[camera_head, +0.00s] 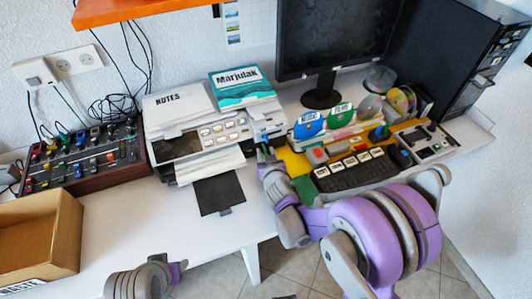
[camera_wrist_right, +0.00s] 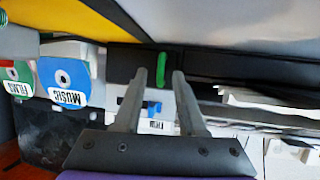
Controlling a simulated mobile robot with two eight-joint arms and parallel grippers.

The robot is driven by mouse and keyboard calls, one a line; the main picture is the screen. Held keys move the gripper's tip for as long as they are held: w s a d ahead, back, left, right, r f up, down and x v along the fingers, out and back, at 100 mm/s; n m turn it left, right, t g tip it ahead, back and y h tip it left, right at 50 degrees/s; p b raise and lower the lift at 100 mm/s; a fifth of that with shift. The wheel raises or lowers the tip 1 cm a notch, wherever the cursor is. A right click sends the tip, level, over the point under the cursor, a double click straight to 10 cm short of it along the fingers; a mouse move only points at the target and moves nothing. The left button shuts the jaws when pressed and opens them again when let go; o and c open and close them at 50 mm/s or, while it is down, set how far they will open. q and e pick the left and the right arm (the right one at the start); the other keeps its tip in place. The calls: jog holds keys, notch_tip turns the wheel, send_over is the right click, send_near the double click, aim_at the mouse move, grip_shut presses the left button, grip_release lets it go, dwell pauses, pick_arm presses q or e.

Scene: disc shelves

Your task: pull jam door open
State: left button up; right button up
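The printer (camera_head: 222,132) stands against the wall, with papers on top and a dark sheet in front. I take the jam door to be the dark panel (camera_wrist_right: 123,62) on the printer's side in the right wrist view. A green handle (camera_wrist_right: 161,70) shows on it, and the panel looks closed. My right gripper (camera_wrist_right: 160,74) is open, its two fingertips on either side of the green handle with a small gap at each side. In the head view my right gripper (camera_head: 265,154) is at the printer's right side.
Right of the printer are a blue disc divider (camera_head: 308,125), a green one (camera_head: 340,115), a black keyboard (camera_head: 355,170) and a monitor (camera_head: 335,40). An audio mixer (camera_head: 85,155) and a cardboard box (camera_head: 40,235) are at left. The front middle desk is clear.

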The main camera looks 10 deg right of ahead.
grip_shut()
dwell(1.2)
